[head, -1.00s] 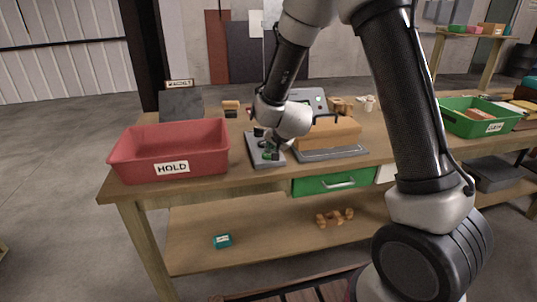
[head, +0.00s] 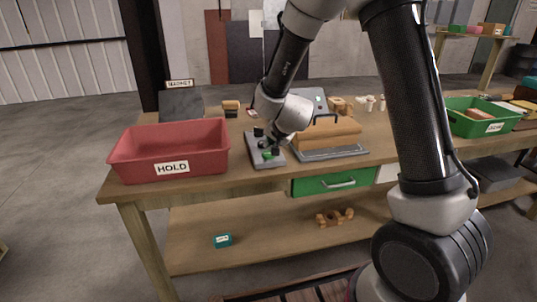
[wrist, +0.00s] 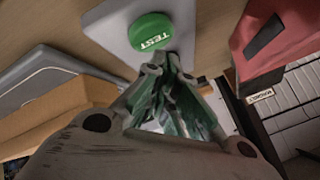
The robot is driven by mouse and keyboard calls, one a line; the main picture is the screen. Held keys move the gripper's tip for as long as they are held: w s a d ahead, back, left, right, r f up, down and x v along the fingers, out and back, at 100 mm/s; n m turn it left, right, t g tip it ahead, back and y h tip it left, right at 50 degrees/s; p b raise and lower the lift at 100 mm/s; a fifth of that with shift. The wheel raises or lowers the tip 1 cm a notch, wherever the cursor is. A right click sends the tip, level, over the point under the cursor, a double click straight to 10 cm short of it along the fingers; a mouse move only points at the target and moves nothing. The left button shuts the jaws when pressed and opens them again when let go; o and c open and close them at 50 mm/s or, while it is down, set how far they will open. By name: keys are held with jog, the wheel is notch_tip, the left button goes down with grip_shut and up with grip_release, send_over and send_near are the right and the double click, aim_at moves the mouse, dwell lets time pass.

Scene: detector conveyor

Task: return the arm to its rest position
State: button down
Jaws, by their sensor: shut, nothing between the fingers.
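My gripper (wrist: 166,64) is shut and empty in the wrist view, its fingertips close to the round green TEST button (wrist: 150,31). The button sits on a grey plate (wrist: 112,27). In the head view my gripper (head: 266,144) is above the grey button plate (head: 262,160) on the workbench, between the red HOLD bin and the machine with the brown block. The green button (head: 268,155) shows just below the fingers. My arm reaches down from the top and is bent over the bench. Whether the fingertips touch the button is hard to tell.
The red HOLD bin (head: 172,137) stands to the left. A brown block (head: 327,135) with a handle is to the right of the plate. A green bin (head: 480,119) is at the far right. A dark panel (head: 181,105) stands behind the HOLD bin.

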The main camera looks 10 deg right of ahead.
jog(key=s+d+r+n+g+y, duration=0.2)
jog(key=s+d+r+n, duration=0.25)
jog(key=s+r, duration=0.75)
jog(key=s+d+r+n+g+h, duration=0.1)
jog(key=s+d+r, duration=0.2)
jog(key=s, duration=0.9)
jog(key=s+d+r+n+g+h, duration=0.1)
jog(key=s+d+r+n+g, duration=0.1)
jog(key=s+d, duration=0.6)
jog(key=s, duration=0.4)
jog(key=shift+d+r+h, duration=0.2)
jog(key=shift+r+h, duration=0.2)
jog(key=shift+n, duration=0.25)
